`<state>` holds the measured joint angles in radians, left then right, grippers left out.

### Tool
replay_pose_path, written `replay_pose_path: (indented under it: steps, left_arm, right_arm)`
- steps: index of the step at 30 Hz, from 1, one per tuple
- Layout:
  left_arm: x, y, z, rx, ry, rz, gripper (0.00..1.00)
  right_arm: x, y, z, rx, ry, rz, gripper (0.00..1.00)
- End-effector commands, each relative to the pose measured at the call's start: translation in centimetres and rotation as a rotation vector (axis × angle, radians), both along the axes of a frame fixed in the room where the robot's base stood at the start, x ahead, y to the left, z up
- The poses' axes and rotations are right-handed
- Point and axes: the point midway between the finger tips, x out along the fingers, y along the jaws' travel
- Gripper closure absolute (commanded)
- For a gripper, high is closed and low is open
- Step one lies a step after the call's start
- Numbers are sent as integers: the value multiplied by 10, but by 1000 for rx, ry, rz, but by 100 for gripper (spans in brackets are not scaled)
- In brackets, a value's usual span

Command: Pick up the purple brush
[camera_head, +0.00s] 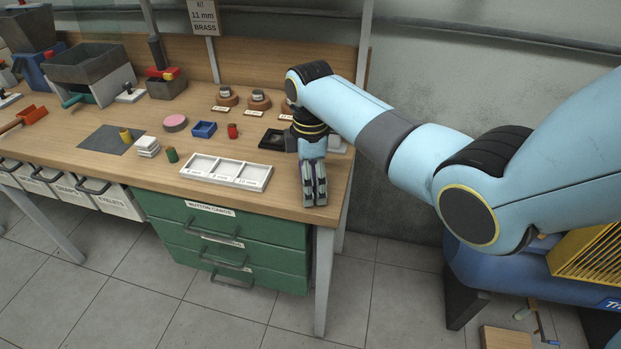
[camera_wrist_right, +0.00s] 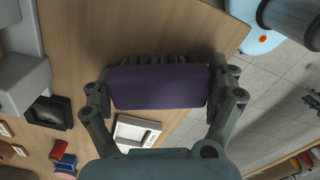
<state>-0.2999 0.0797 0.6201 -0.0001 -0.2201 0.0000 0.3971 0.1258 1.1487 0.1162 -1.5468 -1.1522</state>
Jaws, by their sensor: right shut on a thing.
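The purple brush (camera_wrist_right: 158,87) lies across my right gripper in the right wrist view, with dark bristles along its far edge. My right gripper (camera_wrist_right: 160,88) is shut on it, with one finger at each end of the brush. In the head view my right gripper (camera_head: 314,190) points down at the front right corner of the wooden bench (camera_head: 290,205), and its fingers mostly hide the brush. I cannot tell whether the brush touches the bench top. My left gripper is not in view.
A small red item (camera_head: 233,131), a blue tray (camera_head: 204,130) and a green spool (camera_head: 172,155) stand farther left. The bench edge is close at right.

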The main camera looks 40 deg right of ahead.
Motion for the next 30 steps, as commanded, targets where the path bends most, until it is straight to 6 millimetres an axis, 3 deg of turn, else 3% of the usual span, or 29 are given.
replay_pose_path:
  steps: [5, 6, 14, 19, 23, 30]
  left_arm:
    - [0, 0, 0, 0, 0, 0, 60]
    - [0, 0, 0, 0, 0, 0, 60]
    - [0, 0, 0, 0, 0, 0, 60]
    - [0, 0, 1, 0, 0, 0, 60]
    - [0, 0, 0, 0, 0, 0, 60]
    - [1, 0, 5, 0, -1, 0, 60]
  right_arm:
    - [0, 0, 0, 0, -1, 0, 47]
    - [0, 0, 0, 0, -1, 0, 52]
    - [0, 0, 2, 0, -1, 0, 53]
    - [1, 0, 17, -1, -4, 0, 53]
    - [2, 0, 43, -1, -6, 1, 53]
    - [-49, -28, 73, -7, -2, 1, 53]
